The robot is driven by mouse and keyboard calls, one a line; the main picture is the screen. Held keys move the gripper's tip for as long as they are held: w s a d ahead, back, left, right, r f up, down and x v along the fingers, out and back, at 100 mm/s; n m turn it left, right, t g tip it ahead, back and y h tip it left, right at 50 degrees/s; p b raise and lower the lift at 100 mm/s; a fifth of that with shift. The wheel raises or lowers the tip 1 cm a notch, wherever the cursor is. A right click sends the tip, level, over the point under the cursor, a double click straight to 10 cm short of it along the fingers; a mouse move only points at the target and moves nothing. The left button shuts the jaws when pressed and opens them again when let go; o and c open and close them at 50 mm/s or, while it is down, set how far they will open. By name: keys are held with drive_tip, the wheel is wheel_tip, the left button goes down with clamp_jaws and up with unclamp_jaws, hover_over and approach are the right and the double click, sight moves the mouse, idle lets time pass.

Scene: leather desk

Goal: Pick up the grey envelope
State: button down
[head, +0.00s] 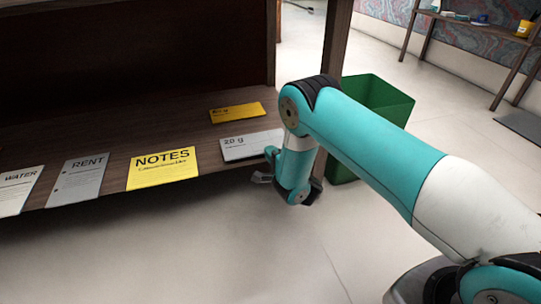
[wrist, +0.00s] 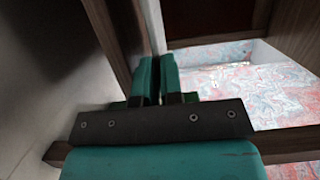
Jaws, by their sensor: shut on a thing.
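A pale grey envelope marked "20 g" (head: 250,145) lies flat at the front edge of the dark wooden desk, near its right end. My gripper (head: 268,170) is at the envelope's front right corner, at the desk edge, partly hidden by my own arm. In the wrist view, the teal fingers (wrist: 156,80) are close together, with a thin dark edge between them. The jaws are shut on the envelope's edge, though the hold itself is hard to see.
Along the desk front (head: 110,205) lie a yellow NOTES sheet (head: 162,168), a grey RENT sheet (head: 80,180) and a white WATER sheet (head: 18,190). A yellow envelope (head: 237,112) lies behind the grey one. A green bin (head: 378,95) stands right of the desk.

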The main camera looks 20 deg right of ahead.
wheel_tip(320, 180, up, 17)
drive_tip(key=p, duration=1.2)
